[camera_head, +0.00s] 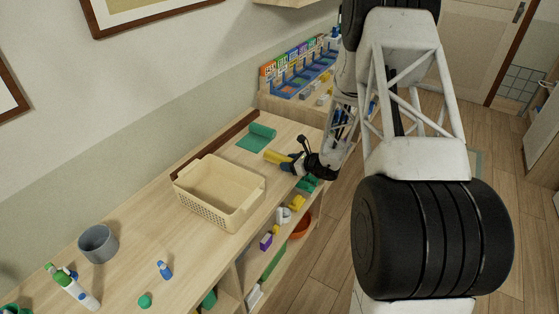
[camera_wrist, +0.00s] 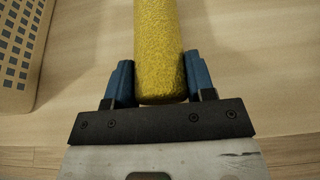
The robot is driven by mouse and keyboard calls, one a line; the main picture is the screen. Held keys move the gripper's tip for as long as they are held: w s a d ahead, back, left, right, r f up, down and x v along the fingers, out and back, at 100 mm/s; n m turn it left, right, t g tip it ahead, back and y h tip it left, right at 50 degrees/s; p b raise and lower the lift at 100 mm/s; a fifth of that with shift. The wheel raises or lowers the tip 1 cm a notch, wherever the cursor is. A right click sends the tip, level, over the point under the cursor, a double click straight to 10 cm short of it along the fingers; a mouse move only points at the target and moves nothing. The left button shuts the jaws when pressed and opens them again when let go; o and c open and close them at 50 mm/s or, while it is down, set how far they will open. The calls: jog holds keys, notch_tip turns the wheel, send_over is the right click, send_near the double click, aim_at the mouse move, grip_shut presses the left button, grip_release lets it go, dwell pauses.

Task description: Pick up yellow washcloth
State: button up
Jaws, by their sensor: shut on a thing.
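The yellow washcloth (camera_wrist: 158,45) is rolled into a cylinder. In the wrist view it lies between the two blue fingertips of my gripper (camera_wrist: 160,85), which is shut on its near end. In the head view the washcloth (camera_head: 277,157) sticks out to the left of my gripper (camera_head: 293,160), over the wooden counter (camera_head: 210,245). I cannot tell whether it touches the counter or is just above it.
A cream basket (camera_head: 218,192) stands left of the washcloth, and its wall (camera_wrist: 18,50) shows in the wrist view. A grey cup (camera_head: 98,243) and bottles stand at the near left. Shelves below the counter hold small items.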

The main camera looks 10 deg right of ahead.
aim_at(280, 155)
jog(key=shift+r, duration=0.15)
jog(key=shift+r, duration=1.65)
jog(key=s+a+r, duration=0.1)
jog(key=s, duration=1.5)
jog(key=shift+r, duration=0.2)
jog(key=shift+a, duration=0.1)
